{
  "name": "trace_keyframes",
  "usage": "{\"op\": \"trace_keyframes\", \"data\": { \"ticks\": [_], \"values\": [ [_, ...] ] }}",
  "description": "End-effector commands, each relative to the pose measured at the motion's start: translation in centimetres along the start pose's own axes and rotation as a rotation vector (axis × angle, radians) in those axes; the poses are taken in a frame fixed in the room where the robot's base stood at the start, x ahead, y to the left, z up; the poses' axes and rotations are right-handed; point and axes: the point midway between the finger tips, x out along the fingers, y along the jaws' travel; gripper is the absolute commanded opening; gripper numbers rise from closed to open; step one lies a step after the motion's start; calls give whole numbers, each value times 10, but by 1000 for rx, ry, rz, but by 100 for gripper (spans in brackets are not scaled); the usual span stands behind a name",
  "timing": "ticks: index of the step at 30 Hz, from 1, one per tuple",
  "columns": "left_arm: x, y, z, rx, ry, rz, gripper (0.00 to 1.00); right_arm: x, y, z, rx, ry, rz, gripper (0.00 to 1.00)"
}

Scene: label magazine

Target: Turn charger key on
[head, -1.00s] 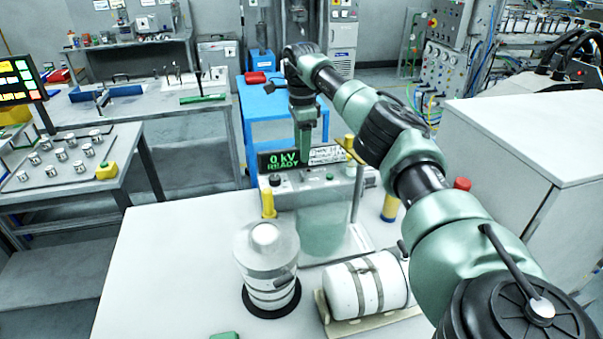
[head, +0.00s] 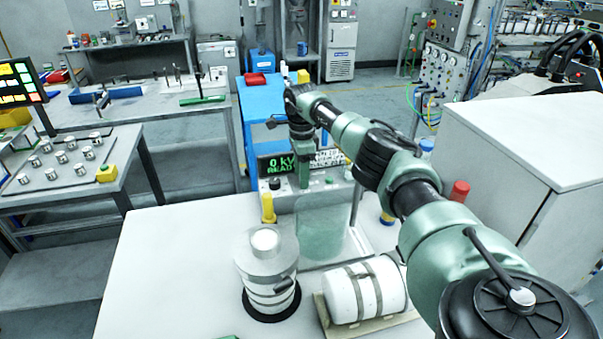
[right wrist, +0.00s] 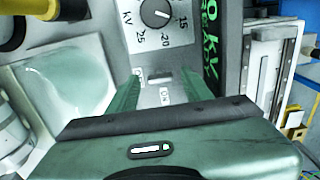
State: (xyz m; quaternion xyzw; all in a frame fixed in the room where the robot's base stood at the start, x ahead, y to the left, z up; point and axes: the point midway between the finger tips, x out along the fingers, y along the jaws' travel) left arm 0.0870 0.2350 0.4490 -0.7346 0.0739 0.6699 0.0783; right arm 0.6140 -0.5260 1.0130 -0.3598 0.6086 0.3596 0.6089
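The charger (head: 335,188) is a grey box at the back of the white table, with a green display (head: 279,164) reading 0 kV and READY. In the right wrist view its panel shows a black kV dial (right wrist: 157,13) and a small grey key (right wrist: 160,77) near an ON label. My right gripper (head: 304,184) points down at the front panel; in the right wrist view its fingers (right wrist: 160,84) are apart, one on each side of the key, with no clear contact. My left gripper is not in view.
A clear greenish shield (head: 322,225) stands before the charger. A yellow-handled piece (head: 267,207), a metal canister (head: 266,262) and a strapped white cylinder (head: 368,290) are on the table. A tall grey cabinet (head: 540,150) stands right. The table's left part is clear.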

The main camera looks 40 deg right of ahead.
Motion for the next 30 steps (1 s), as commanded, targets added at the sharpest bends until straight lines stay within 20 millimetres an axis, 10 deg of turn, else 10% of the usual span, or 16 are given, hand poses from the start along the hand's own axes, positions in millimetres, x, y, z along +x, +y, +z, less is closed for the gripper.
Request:
{"op": "trace_keyframes", "data": {
  "ticks": [5,30],
  "values": [
    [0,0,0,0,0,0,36,0,0,0,0,0,0,0],
    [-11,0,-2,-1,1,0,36,-1,0,0,413,1,1,0]
  ]
}}
